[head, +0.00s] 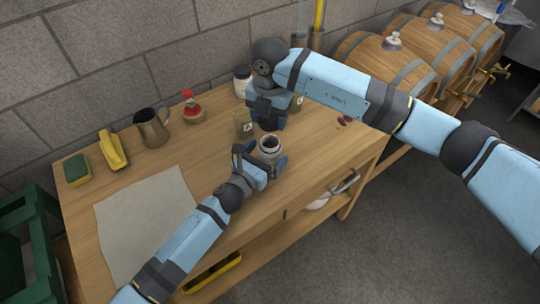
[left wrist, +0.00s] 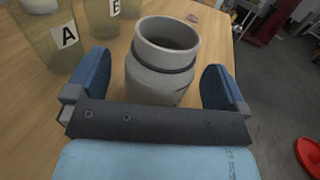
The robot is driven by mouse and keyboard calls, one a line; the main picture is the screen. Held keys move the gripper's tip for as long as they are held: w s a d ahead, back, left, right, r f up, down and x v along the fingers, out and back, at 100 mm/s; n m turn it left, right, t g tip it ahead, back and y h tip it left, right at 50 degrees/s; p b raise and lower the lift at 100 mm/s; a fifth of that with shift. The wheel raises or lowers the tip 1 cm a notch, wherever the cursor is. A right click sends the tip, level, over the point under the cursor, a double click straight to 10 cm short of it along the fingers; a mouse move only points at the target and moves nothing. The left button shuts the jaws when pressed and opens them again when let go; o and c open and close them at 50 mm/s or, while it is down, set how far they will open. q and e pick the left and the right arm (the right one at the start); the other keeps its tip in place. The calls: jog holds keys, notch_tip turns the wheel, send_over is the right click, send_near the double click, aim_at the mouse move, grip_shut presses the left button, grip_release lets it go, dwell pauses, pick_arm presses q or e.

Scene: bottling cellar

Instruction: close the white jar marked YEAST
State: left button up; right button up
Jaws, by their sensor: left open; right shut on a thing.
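An open pale grey-white jar (head: 270,144) stands upright on the wooden table, its mouth uncovered; no YEAST lettering can be read on it. In the left wrist view the jar (left wrist: 160,75) stands between the fingers of my left gripper (left wrist: 157,88), with dark inside and a dark band below its neck. My left gripper (head: 261,162) is open around the jar's near side. My right gripper (head: 268,122) points down just behind and above the jar. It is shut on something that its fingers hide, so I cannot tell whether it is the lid.
Glass jars marked A (left wrist: 62,38) and B (left wrist: 118,15) stand behind the jar. A white jar (head: 242,80), red-topped object (head: 192,104), jug (head: 152,128), yellow object (head: 112,150) and sponge (head: 76,168) line the back. A pale cloth (head: 145,215) covers the table's left; barrels (head: 375,62) stand right.

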pick_arm(q)
jog(key=shift+x, duration=1.15)
jog(key=shift+c, duration=0.4)
jog(key=c, duration=1.3)
pick_arm(e)
send_over(269, 138)
jog(key=s, duration=0.3)
jog(key=shift+w+f, duration=0.2)
jog(key=shift+f, duration=2.3)
jog(key=shift+f, duration=0.9)
jog(key=shift+f, duration=0.55)
